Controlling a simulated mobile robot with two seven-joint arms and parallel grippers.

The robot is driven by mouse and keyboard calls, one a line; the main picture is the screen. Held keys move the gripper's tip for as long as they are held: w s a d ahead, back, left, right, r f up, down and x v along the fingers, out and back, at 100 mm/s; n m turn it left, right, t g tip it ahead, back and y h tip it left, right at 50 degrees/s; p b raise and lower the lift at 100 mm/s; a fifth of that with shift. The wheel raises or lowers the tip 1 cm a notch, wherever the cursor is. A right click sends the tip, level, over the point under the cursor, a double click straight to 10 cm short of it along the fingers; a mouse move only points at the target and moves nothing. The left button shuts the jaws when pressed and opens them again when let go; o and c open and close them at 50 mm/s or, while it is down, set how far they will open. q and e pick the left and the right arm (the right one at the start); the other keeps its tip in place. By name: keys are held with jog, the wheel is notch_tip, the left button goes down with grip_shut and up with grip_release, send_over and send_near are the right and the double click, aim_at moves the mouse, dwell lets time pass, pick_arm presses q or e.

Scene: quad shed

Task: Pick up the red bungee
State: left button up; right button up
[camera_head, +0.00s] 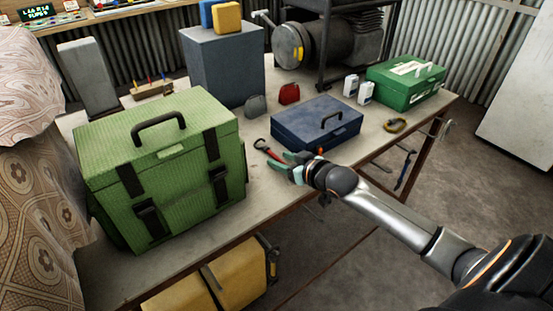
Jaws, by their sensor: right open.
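A red item (261,145), likely the red bungee, lies on the workbench between the green case and the blue toolbox. It is small here, and its far right part runs close to my fingers. My right gripper (281,163) comes in from the right, with teal fingers pointing left. It is open beside the near end of the red item, in front of the blue toolbox. I cannot tell whether the fingers touch the item. My left gripper is not in view.
A large green case (165,165) stands left of the red item. A blue toolbox (317,123) sits right behind my gripper. A green first-aid box (405,82) and a yellowish coil (396,125) are farther right. The workbench (262,183) is bare near its front edge.

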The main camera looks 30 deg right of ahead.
jog(key=shift+c, duration=0.2)
grip_shut()
jog(key=shift+r, duration=0.15)
dwell(0.4)
